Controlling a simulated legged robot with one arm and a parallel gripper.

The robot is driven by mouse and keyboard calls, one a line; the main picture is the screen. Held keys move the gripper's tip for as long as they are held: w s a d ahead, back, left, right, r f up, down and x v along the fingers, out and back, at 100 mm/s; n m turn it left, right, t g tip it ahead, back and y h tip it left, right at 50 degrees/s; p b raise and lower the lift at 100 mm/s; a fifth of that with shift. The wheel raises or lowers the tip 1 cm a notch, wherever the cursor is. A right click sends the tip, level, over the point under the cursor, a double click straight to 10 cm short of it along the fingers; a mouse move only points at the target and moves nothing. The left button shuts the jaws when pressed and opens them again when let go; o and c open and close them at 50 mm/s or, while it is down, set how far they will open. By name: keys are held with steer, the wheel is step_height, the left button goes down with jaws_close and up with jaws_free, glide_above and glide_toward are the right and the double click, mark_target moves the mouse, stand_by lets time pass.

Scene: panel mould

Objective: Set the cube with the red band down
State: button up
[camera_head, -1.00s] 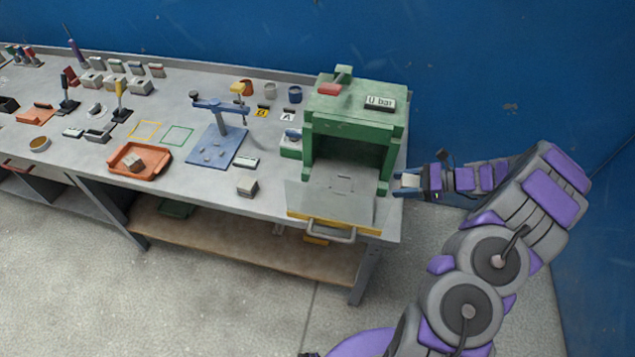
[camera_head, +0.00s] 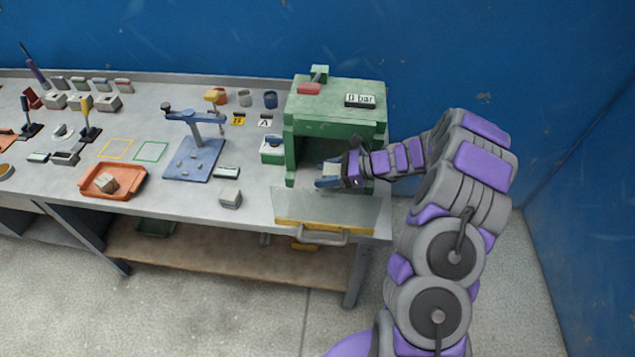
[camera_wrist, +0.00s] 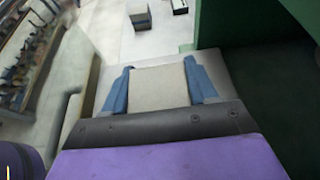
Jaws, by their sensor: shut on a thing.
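My gripper (camera_head: 329,176) is shut on a pale grey-beige cube (camera_wrist: 160,87), which sits between the blue fingers in the wrist view. No red band shows on the face in view. In the head view the held cube (camera_head: 331,167) is small and partly covered by my gripper. It is in front of the open mouth of the green press (camera_head: 292,160), above or near the inner end of its lowered grey flap (camera_head: 322,206). I cannot tell whether the cube touches a surface.
The press's green side (camera_wrist: 213,22) is close on the right in the wrist view. A blue clamp stand (camera_head: 205,158) is left of the press.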

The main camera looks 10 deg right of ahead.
steer(key=shift+w+d, duration=0.2)
steer(key=shift+d, duration=0.35)
steer(key=f, duration=0.1)
steer(key=a+f+b, duration=0.1)
steer(key=f, duration=0.1)
steer(key=shift+w+a+f+b, duration=0.2)
steer(key=shift+a+b, duration=0.05)
steer(key=shift+b, duration=0.1)
steer(key=shift+a+f, duration=0.1)
steer(key=shift+a, duration=0.25)
steer(key=shift+c, duration=1.1)
steer(key=o, duration=1.3)
steer(key=shift+d, duration=0.4)
steer(key=shift+o, duration=0.2)
steer(key=p+v, duration=0.2)
steer(key=v, duration=1)
steer(key=shift+p, duration=0.3)
